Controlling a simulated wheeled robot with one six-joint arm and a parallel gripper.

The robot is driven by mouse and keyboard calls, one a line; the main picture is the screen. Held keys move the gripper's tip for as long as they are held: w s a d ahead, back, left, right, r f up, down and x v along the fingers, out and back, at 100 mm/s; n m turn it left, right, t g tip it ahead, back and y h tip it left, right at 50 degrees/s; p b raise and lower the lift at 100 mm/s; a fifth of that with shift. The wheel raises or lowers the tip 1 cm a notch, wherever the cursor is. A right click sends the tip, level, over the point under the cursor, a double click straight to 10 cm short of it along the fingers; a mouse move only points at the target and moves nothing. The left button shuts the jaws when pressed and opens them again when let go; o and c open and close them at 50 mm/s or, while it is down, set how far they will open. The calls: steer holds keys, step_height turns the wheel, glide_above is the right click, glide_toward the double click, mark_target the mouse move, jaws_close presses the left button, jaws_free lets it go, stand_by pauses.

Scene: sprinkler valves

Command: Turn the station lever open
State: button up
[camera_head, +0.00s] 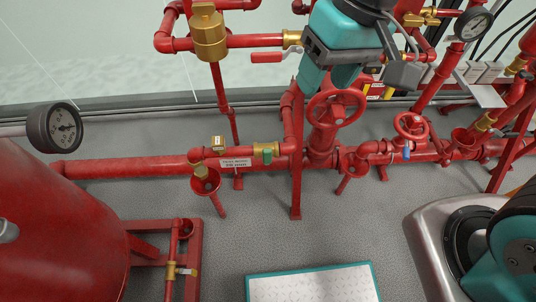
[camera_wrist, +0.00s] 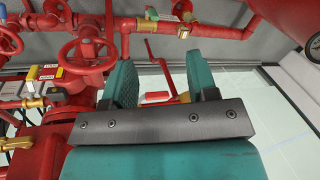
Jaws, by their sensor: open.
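A red lever handle (camera_head: 266,57) sits on the upper red pipe beside a brass valve body (camera_head: 292,38), to the left of my gripper (camera_head: 328,78). It lies roughly along the pipe in the head view. In the wrist view my gripper (camera_wrist: 163,80) is open, with its two teal fingers apart. A red handle (camera_wrist: 157,96) and a bit of brass show in the gap between them, apparently the same lever. The dark gripper bar hides their lower part. I cannot tell how far beyond the fingertips the handle lies. Nothing is held.
A large red handwheel (camera_head: 336,108) stands just below my gripper. A smaller handwheel (camera_head: 411,126) and a green-handled brass valve (camera_head: 266,152) are on the lower pipework. A vertical red post (camera_head: 297,180) stands in front. A red tank (camera_head: 60,235) fills the lower left.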

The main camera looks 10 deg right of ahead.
steer(key=w+a+f+m+h+b, duration=0.15)
steer(key=w+a+f, duration=0.3)
steer(key=f, duration=0.45)
steer(key=m+h+b, duration=0.1)
steer(key=m, duration=0.2)
glide_above(267, 156)
step_height(267, 156, down, 8)
steer(key=f, duration=1.7)
steer(key=shift+w+d+f+b, duration=0.1)
steer(key=shift+w+b, duration=0.2)
steer(key=shift+w, duration=0.1)
steer(key=shift+c, duration=0.4)
jaws_close()
